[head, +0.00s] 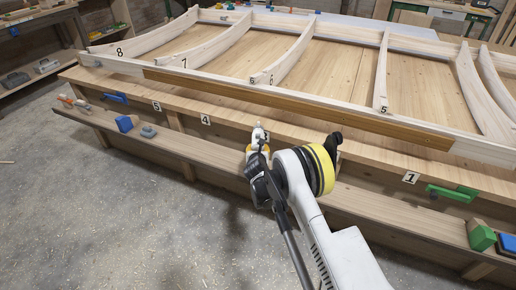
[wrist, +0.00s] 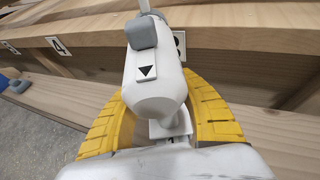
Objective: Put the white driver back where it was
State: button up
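The white driver (wrist: 155,88) stands between the two yellow fingers of my gripper (wrist: 160,112) in the wrist view. It has a grey block near its top and a black triangle on its body. The fingers press against both sides of it. In the head view my gripper (head: 258,146) is at the front of the long workbench, by the label 3 (head: 265,134), with the small white driver (head: 258,132) at its tip. The lower part of the driver is partly hidden by my gripper. I cannot tell whether the driver touches the bench.
The workbench (head: 330,150) carries a large ribbed wooden frame (head: 290,104). A lower ledge (head: 215,154) runs along its front, with a blue block (head: 125,123) at left and a green block (head: 481,236) at right. A green clamp (head: 452,192) sits near label 1 (head: 411,177).

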jog(key=shift+o, duration=0.4)
jog(key=shift+r, duration=0.1)
jog(key=shift+r, duration=0.3)
jog(key=r+p+v, duration=0.1)
jog(key=p+v, duration=0.3)
jog(key=v, duration=0.7)
jog(key=s+d+r+m+g+h, duration=0.1)
jog(key=d+r+m, duration=0.25)
jog(key=r, duration=0.25)
jog(key=d+r+m, duration=0.3)
jog(key=r+m, duration=0.1)
jog(key=r, duration=0.3)
jog(key=s+d+r+m+g, duration=0.2)
jog(key=s+d+r+m, duration=0.9)
jog(key=r, duration=0.3)
jog(key=s+d+r+m+g, duration=0.1)
jog(key=s+d+m, duration=0.2)
jog(key=s+m, duration=0.6)
jog(key=s+d+r+m+g, duration=0.1)
jog(key=s+d+m, duration=0.3)
jog(key=s+m, duration=0.5)
jog(key=s+g, duration=0.1)
jog(key=s, duration=0.9)
jog(key=shift+s, duration=0.3)
